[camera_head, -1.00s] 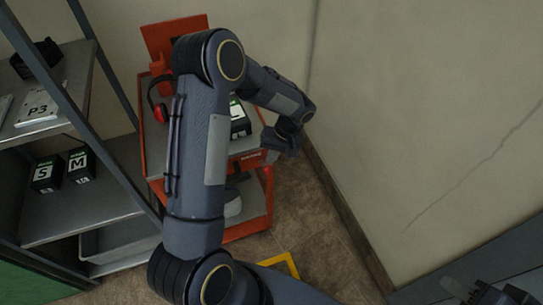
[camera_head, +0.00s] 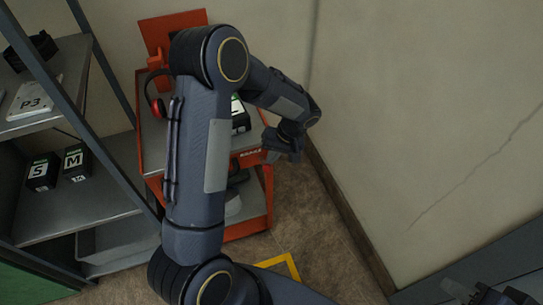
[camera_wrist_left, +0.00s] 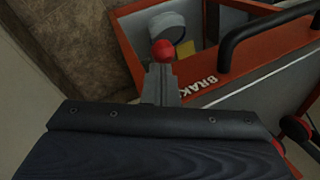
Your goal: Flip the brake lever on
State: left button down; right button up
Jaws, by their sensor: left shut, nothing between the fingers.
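The orange cart (camera_head: 265,219) stands against the wall in the head view, with a white BRAKE label (camera_head: 250,154) on its front edge. In the left wrist view, the label (camera_wrist_left: 201,86) is beside my left gripper's fingers. A red ball knob (camera_wrist_left: 162,51), apparently the brake lever's end, shows just beyond the fingertips. I cannot tell whether they touch it. The lever's shaft is hidden behind the fingers. My left gripper (camera_wrist_left: 159,72) is shut and empty. In the head view, my left gripper (camera_head: 283,153) is at the cart's right front corner. Only part of my right gripper (camera_head: 495,296) shows at bottom right.
Red earmuffs (camera_head: 154,97) hang at the cart's left. The wall (camera_head: 430,120) is close on the right.

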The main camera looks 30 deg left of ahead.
pick_arm(q)
notch_tip(320, 180, down, 6)
jog(key=s+d+n+t+y+b, duration=0.1)
jog(key=t+y+b, duration=0.3)
jog(key=b, duration=1.8)
jog(key=shift+s+d+y, duration=0.45)
jog(key=shift+d+y, duration=0.15)
jog(key=shift+y, duration=0.4)
jog(key=shift+f, duration=0.1)
